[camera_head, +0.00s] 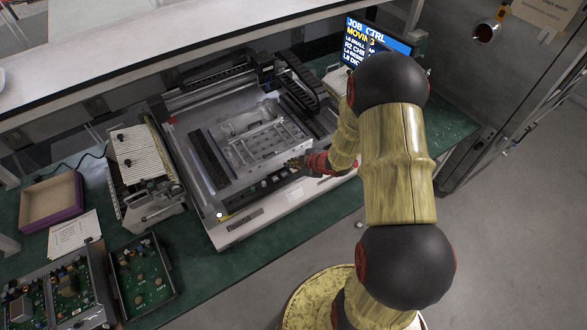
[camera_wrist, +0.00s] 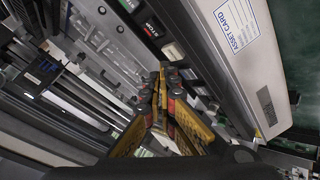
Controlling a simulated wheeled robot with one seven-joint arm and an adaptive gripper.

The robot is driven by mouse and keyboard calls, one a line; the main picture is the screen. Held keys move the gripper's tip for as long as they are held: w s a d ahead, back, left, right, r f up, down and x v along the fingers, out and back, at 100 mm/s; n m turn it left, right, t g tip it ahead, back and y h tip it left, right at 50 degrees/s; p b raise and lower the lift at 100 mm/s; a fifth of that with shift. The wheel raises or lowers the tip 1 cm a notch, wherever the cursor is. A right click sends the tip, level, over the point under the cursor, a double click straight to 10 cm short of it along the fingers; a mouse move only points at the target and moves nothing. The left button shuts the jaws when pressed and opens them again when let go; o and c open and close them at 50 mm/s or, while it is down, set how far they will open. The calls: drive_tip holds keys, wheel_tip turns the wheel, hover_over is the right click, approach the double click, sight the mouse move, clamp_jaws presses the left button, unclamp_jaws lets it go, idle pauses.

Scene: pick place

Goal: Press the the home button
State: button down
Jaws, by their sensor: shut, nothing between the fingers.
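The machine (camera_head: 208,218) stands on the green bench, with a dark button strip (camera_head: 243,199) along its front edge. In the wrist view several small labelled buttons line this strip, including a dark one (camera_wrist: 152,27) and a pale one (camera_wrist: 173,51). The labels are too small to read surely, so I cannot tell which is the home button. My gripper (camera_head: 290,162) is over the right part of the strip. In the wrist view my gripper (camera_wrist: 163,70) is shut and empty, its tips close to the pale button. I cannot tell whether they touch it.
A screen (camera_head: 372,38) reading "JOB CTRL" and "MOVING" stands behind my arm. A white shelf (camera_head: 150,50) overhangs the machine's back. Left of the machine are a ribbed device (camera_head: 138,155), a purple-edged tray (camera_head: 52,202) and circuit-board trays (camera_head: 140,275). The floor at right is clear.

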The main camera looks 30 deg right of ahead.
sight(292, 171)
drive_tip(key=shift+r, duration=0.1)
wheel_tip(292, 171, up, 5)
drive_tip(key=p, duration=0.4)
idle(0.8)
